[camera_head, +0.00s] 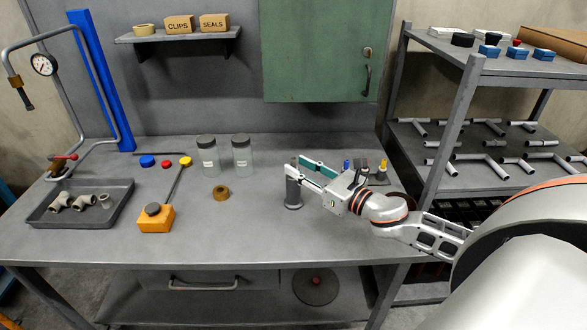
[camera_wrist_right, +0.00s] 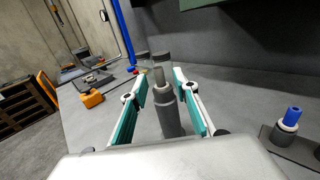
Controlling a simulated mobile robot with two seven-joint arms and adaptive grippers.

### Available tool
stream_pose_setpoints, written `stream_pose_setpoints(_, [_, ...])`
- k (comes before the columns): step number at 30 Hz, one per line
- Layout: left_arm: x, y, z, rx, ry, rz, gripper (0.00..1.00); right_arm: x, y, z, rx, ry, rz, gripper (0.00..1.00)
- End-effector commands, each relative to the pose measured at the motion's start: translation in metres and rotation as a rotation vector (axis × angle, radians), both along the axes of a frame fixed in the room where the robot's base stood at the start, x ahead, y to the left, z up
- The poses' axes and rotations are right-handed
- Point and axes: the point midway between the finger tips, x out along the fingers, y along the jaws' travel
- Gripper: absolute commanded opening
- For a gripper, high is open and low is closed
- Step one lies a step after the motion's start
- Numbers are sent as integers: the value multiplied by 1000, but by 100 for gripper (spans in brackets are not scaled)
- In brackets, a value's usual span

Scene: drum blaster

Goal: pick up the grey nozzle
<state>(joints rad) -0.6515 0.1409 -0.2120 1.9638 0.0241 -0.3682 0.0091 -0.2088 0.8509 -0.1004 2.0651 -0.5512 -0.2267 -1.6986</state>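The grey nozzle appears to be the upright grey cylinder (camera_head: 293,190) with a narrower top, standing on the bench in the head view. It also shows in the right wrist view (camera_wrist_right: 169,115). My right gripper (camera_head: 298,166) reaches in from the right at its upper part. In the wrist view the gripper (camera_wrist_right: 162,82) is open, with its green-padded fingers on either side of the cylinder. A gap shows on the left side; contact on the right cannot be told. My left gripper is not in view.
A small stand with blue- and yellow-tipped pieces (camera_head: 382,168) is close behind my right gripper. Two lidded jars (camera_head: 242,155), a brown ring (camera_head: 221,192), an orange-based tool (camera_head: 156,218) and a dark tray (camera_head: 80,222) are further left. The bench front is clear.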

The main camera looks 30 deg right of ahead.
Motion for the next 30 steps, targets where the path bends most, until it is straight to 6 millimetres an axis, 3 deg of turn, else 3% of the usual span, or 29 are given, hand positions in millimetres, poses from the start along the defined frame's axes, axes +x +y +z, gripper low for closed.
stream_pose_setpoints(6, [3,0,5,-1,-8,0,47,22,5,1,0,-2,0,29])
stream_pose_setpoints(17, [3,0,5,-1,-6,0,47,26,7,-1,0,0,1,29])
stream_pose_setpoints(20, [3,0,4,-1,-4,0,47,26,7,-1,0,0,1,3])
stream_pose_setpoints(21, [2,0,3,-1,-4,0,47,26,7,-1,0,0,1,0])
stream_pose_setpoints(30, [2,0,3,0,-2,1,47,26,7,-2,0,1,0,0])
